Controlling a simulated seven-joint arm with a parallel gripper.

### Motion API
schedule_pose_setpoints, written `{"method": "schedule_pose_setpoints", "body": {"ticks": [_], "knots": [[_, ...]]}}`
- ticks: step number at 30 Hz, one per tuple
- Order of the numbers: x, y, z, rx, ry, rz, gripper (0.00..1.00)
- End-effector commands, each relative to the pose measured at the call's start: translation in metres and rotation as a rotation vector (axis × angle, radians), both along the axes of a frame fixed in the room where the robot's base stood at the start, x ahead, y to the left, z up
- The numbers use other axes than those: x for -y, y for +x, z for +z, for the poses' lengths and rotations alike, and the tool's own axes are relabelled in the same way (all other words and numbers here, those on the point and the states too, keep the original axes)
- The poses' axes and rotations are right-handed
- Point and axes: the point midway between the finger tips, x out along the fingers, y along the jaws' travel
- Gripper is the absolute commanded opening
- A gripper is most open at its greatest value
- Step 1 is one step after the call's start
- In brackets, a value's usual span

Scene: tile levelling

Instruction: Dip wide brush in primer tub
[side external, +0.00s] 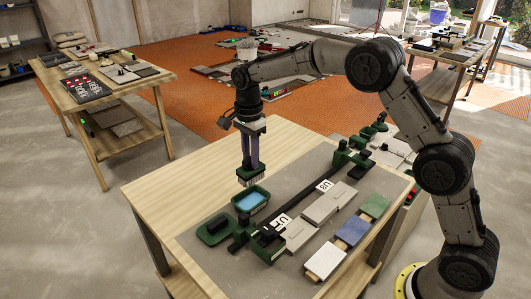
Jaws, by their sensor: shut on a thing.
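The primer tub (265,205) is a dark green rectangular tub on the worktable, filled with light blue liquid. My gripper (250,163) points straight down above the tub's back edge and is shut on the wide brush (250,180). The brush shows pale bristles hanging downward under a dark green body. The bristle ends are close to the tub's far rim; whether they are over the liquid or touching the rim cannot be told from this angle. The brush's upper part is hidden between the fingers.
A dark green tray (213,230) sits left of the tub. A long dark rail (300,203) with green end pieces runs diagonally to the right. Grey tiles (322,207), a blue block (352,231) and a green block (375,206) lie beyond it. The table's left back area is bare.

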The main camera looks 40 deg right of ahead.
Motion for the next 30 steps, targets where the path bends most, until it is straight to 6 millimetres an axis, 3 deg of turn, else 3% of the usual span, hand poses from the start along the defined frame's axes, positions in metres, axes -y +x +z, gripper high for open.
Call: {"method": "schedule_pose_setpoints", "body": {"ticks": [5, 30], "knots": [[-0.005, 0.0, -0.006, 0.002, 0.0, 0.011, 0.0], [-0.005, 0.0, -0.078, -0.001, 0.0, 0.011, 0.0]]}}
